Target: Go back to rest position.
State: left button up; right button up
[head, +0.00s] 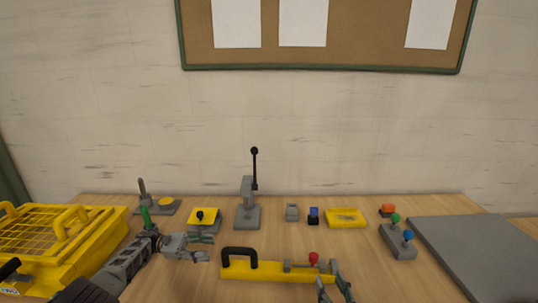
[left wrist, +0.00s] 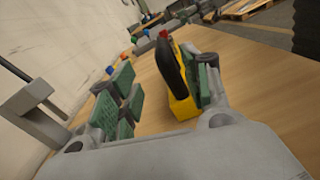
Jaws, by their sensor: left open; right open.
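My left gripper (head: 207,247) is open and empty over the wooden table, left of the black-handled yellow bar. In the left wrist view its green-padded fingers (left wrist: 160,95) stand apart, with the bar's black handle (left wrist: 170,70) showing beyond them. My right gripper (head: 334,284) is open at the right end of the yellow bar (head: 265,273), close to a red knob (head: 313,258) on a grey piece. I cannot tell whether its fingers touch the bar.
A yellow basket (head: 50,262) stands at the left. A grey press with a black-knobbed lever (head: 247,212) stands at the back.

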jog(key=shift+r, duration=0.1)
dwell(0.3)
notch_tip(320, 180, up, 9)
jog(key=p, duration=0.9)
jog(key=shift+r+p, duration=0.6)
